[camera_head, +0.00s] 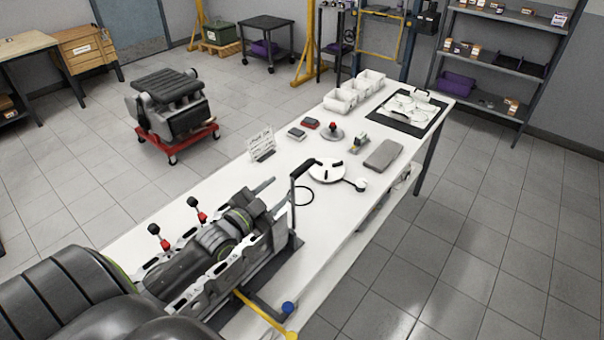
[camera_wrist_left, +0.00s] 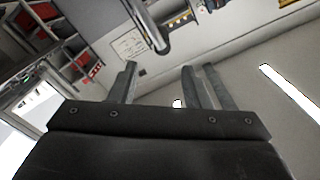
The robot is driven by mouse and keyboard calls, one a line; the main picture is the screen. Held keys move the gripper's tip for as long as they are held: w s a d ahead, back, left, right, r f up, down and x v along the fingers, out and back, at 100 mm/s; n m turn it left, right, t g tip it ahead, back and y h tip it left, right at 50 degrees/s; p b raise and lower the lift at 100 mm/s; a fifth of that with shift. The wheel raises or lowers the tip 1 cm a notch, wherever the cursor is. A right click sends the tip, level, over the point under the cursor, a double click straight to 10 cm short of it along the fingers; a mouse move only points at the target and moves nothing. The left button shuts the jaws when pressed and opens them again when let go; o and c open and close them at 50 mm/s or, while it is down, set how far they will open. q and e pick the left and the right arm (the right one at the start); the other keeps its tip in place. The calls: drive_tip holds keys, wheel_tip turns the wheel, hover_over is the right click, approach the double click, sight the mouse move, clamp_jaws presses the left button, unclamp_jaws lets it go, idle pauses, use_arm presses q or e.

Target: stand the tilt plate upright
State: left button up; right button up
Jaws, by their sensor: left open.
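The engine block (camera_head: 180,292) lies on a dark fixture on the near part of the white bench. The fixture's dark plate (camera_head: 290,246) shows at the block's right; I take it for the tilt plate, mostly hidden by the block and my arm. A black bent handle (camera_head: 293,188) rises at its far end. My left gripper (camera_head: 281,190) reaches over the block, open and empty, its fingertips just left of the handle. In the left wrist view the open fingers (camera_wrist_left: 160,70) have a dark round-ended bar (camera_wrist_left: 150,28) ahead of them. My right gripper is not in view.
A yellow lever (camera_head: 262,313) and a blue knob (camera_head: 288,307) stick out at the bench's near side. Two red-collared black knobs (camera_head: 197,213) stand by the block. A sign (camera_head: 262,145), a round white plate (camera_head: 327,171) and small parts lie farther along the bench (camera_head: 225,180).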

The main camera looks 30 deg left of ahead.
sight(291, 177)
use_arm(q)
drive_tip(key=w, duration=0.2)
drive_tip(key=w+b, duration=0.1)
drive_tip(key=w, duration=0.1)
drive_tip(key=w+b, duration=0.1)
drive_tip(key=w, duration=0.2)
drive_tip(key=shift+a+f, duration=0.1)
drive_tip(key=shift+f, duration=0.2)
drive_tip(key=w, duration=0.3)
drive_tip(key=shift+w+d+r, duration=0.1)
drive_tip(key=shift+w+d, duration=0.05)
drive_tip(key=shift+d, duration=0.1)
drive_tip(key=shift+w+b, duration=0.35)
drive_tip(key=shift+w, duration=0.2)
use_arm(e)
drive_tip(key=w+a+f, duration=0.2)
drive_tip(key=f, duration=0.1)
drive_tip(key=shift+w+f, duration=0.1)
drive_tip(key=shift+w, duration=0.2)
use_arm(q)
clamp_jaws()
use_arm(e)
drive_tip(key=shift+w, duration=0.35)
